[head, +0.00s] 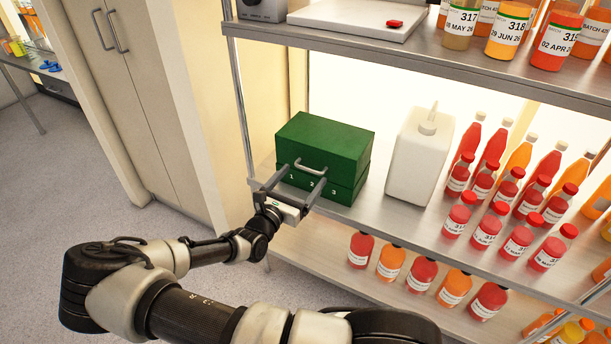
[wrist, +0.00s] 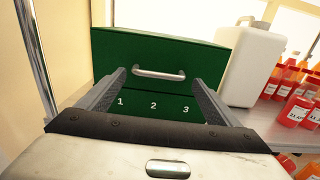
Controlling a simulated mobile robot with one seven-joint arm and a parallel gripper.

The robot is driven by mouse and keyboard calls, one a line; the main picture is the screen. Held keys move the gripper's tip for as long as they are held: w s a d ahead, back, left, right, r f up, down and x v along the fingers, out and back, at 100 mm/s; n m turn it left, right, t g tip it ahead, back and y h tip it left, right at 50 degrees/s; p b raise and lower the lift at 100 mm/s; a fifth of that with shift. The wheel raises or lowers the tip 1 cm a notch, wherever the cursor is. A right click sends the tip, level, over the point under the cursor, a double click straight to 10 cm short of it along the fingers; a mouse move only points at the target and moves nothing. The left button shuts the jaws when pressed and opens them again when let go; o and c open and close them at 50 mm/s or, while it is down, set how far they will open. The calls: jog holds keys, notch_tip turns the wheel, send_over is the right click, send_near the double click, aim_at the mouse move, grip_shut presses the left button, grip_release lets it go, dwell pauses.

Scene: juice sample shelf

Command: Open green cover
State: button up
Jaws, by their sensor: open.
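A green box (head: 337,140) stands on the left end of the middle shelf. Its upper part is the green cover (wrist: 152,52), with a light metal bar handle (wrist: 159,74) on its front; the handle also shows in the head view (head: 311,169). Below a seam, the front bears the numbers 1, 2 and 3. The cover looks closed. My gripper (head: 300,181) is open and empty in front of the box. In the wrist view its two fingers (wrist: 158,86) point at the box, one on each side of the handle, and I cannot tell whether they touch anything.
A white jug (head: 418,158) stands right of the box. Several juice bottles (head: 487,229) fill the shelf further right, with more on the lower shelf (head: 391,262). A metal upright (wrist: 35,60) rises left of the box. The upper shelf (head: 400,62) hangs above.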

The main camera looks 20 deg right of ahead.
aim_at(322, 151)
jog(key=shift+x, duration=1.45)
jog(key=shift+c, duration=0.5)
